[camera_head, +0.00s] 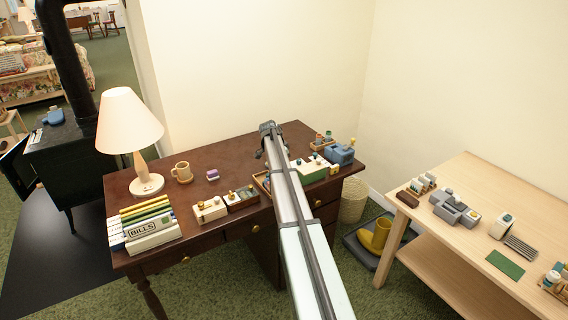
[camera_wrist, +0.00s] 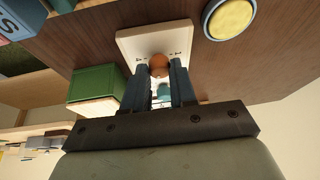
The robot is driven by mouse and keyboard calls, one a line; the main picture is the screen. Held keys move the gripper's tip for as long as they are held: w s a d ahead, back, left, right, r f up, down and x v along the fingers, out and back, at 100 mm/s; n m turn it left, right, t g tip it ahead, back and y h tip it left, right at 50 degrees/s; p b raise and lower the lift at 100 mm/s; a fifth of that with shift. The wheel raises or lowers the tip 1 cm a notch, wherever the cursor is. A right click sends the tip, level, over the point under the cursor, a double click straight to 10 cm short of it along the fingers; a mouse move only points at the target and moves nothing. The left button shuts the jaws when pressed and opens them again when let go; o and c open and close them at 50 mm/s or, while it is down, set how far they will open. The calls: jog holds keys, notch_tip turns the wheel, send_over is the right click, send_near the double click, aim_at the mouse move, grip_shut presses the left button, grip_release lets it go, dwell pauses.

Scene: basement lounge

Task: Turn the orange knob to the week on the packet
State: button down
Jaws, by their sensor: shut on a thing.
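The orange knob (camera_wrist: 159,60) sits on a cream panel (camera_wrist: 132,40) with small dark marks on either side of it, too small to read. My gripper (camera_wrist: 160,72) has its two dark fingers shut on the knob, one on each side. A teal part (camera_wrist: 163,92) shows between the fingers, below the knob. In the head view my arm covers the middle of the desk, and the knob and fingertips cannot be made out. I cannot tell which thing is the packet, and no week can be read.
A round yellow-topped thing (camera_wrist: 231,17) is close to the right of the panel, and a green box (camera_wrist: 97,86) is to its left. The brown desk (camera_head: 215,160) also holds a lamp (camera_head: 130,125), a mug (camera_head: 182,172) and folders (camera_head: 150,233). A pale table (camera_head: 470,180) stands right.

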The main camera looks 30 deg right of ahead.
jog(key=c, duration=0.9)
grip_release()
jog(key=w+v, duration=0.1)
jog(key=v, duration=1.2)
jog(key=shift+s+r, duration=0.4)
jog(key=shift+s, duration=0.05)
jog(key=shift+a, duration=0.1)
